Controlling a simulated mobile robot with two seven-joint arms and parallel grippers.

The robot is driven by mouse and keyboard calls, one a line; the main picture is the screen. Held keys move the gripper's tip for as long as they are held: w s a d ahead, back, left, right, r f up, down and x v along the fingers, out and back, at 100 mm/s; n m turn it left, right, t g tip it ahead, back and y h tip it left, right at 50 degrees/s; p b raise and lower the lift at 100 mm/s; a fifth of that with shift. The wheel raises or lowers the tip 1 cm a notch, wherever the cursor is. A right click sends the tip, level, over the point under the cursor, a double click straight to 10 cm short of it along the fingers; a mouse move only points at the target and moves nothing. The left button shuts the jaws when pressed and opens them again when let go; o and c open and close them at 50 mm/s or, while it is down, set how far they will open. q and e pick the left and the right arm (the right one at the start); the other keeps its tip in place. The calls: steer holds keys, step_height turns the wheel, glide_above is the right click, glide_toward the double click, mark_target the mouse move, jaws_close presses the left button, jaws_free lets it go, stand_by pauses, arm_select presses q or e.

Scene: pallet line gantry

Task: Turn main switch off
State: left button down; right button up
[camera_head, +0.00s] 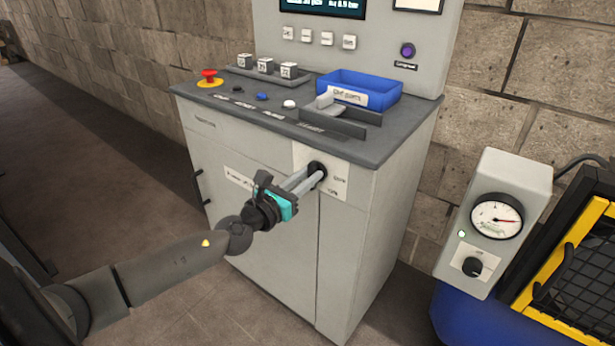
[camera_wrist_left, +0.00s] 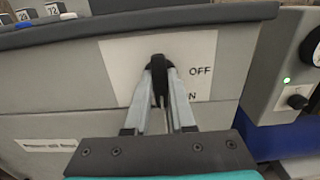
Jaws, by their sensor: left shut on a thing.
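The main switch is a black knob (camera_head: 317,168) on a white plate (camera_head: 338,188) at the upper right of the grey cabinet's front. In the left wrist view the knob (camera_wrist_left: 158,66) sits on the plate (camera_wrist_left: 118,58), with "OFF" printed to its right and a partly hidden "ON" below that. My left gripper (camera_head: 312,180) reaches in from the lower left. Its two grey fingers (camera_wrist_left: 159,82) are shut on the knob, one on each side. The fingers partly cover the knob, so I cannot tell exactly which label it points to. My right gripper is in neither view.
The grey cabinet (camera_head: 250,165) has a dark console top (camera_head: 215,92) overhanging the switch. On it are a red emergency button (camera_head: 209,76) and a blue bin (camera_head: 375,84). A gauge box (camera_head: 497,200) stands to the right. Floor is clear at the left.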

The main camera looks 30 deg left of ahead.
arm_select(q)
steer(key=shift+n, duration=0.4)
steer(key=n, duration=0.3)
steer(key=shift+a, duration=0.1)
steer(key=n, duration=0.2)
steer(key=shift+a+n, duration=0.1)
steer(key=shift+n, duration=1.2)
steer(key=n+p, duration=0.1)
steer(key=n, duration=0.1)
steer(key=shift+a+f+n, duration=0.1)
steer(key=shift+n, duration=0.2)
steer(key=n+p, duration=0.2)
steer(key=n, duration=0.3)
steer(key=shift+f, duration=0.1)
steer(key=shift+f+n+p, duration=0.15)
steer(key=shift+n+p, duration=0.55)
steer(key=shift+n, duration=0.2)
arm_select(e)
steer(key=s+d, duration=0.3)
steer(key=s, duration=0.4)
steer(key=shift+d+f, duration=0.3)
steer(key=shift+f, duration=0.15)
